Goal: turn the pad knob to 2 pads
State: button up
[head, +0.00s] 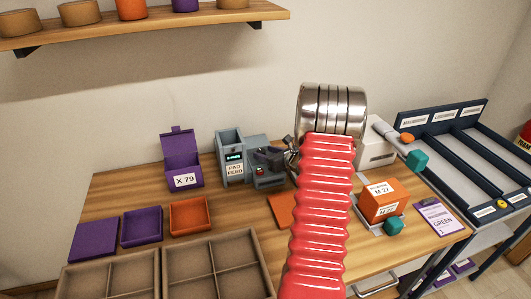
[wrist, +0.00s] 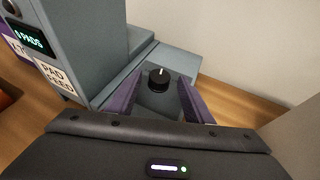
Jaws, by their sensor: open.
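The pad feed (head: 229,143) is a grey-blue machine on the bench in the head view, with a small display and a "PAD FEED" label. In the wrist view its display (wrist: 30,38) shows green text ending in "PADS"; the digit before it is not clear. The pad knob (wrist: 159,80) is black and round with a white pointer mark at its far side. My gripper (wrist: 157,93) is open. Its purple fingers stand left and right of the knob, with gaps on both sides. In the head view my red arm partly hides the area by the machine.
A purple box (head: 183,160) labelled "X 79" stands left of the pad feed. Purple and orange trays and a divided brown tray (head: 217,280) lie in front. An orange box (head: 383,200) and a clipboard (head: 438,220) are at right. A shelf (head: 150,30) hangs above.

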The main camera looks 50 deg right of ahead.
jog(key=shift+w+d+f, duration=0.1)
jog(key=shift+w+f, duration=0.15)
jog(key=shift+w, duration=0.4)
jog(key=shift+c, duration=0.3)
jog(key=c, duration=1)
jog(key=shift+w+r+m+h, duration=0.1)
jog(key=shift+m+h, duration=0.8)
jog(key=shift+h, duration=0.2)
jog(key=shift+m+g+h, duration=0.3)
jog(key=shift+m+h, duration=0.2)
jog(key=shift+h, duration=0.1)
